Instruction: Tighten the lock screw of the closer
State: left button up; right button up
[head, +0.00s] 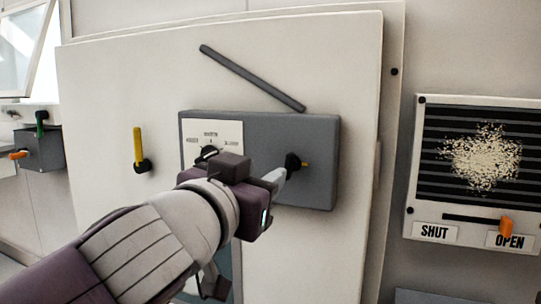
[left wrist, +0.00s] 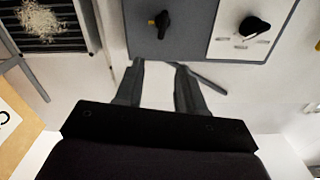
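The closer (head: 320,135) is a grey box on a cream door panel, and its face fills the top of the left wrist view (left wrist: 185,40). Its lock screw (head: 293,162) is a black knob with a short yellow bar, at the right of the box. It also shows in the left wrist view (left wrist: 158,22). My left gripper (head: 277,175) reaches in from the lower left, close to the screw. In the left wrist view its two fingers (left wrist: 158,66) are apart with nothing between them, and the screw shows beyond the fingertips. My right gripper is not in view.
A white scale plate with a black dial (head: 208,152) sits on the closer's left part. A dark rod (head: 252,78) slants above the box. A yellow handle (head: 138,148) is on the panel. A vent with an orange slider (head: 506,227) at OPEN hangs at right.

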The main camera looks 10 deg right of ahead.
aim_at(289, 159)
pick_arm(q)
jog(key=p+x, duration=0.3)
jog(key=x, duration=0.7)
jog(key=shift+w+d+f, duration=0.1)
jog(key=shift+w+d, duration=0.15)
jog(key=shift+w, duration=0.05)
jog(key=shift+w+d, duration=0.25)
jog(key=shift+w, duration=0.05)
jog(key=shift+w+d+f, duration=0.2)
jog(key=shift+w, duration=0.35)
jog(key=shift+s, duration=0.1)
grip_shut()
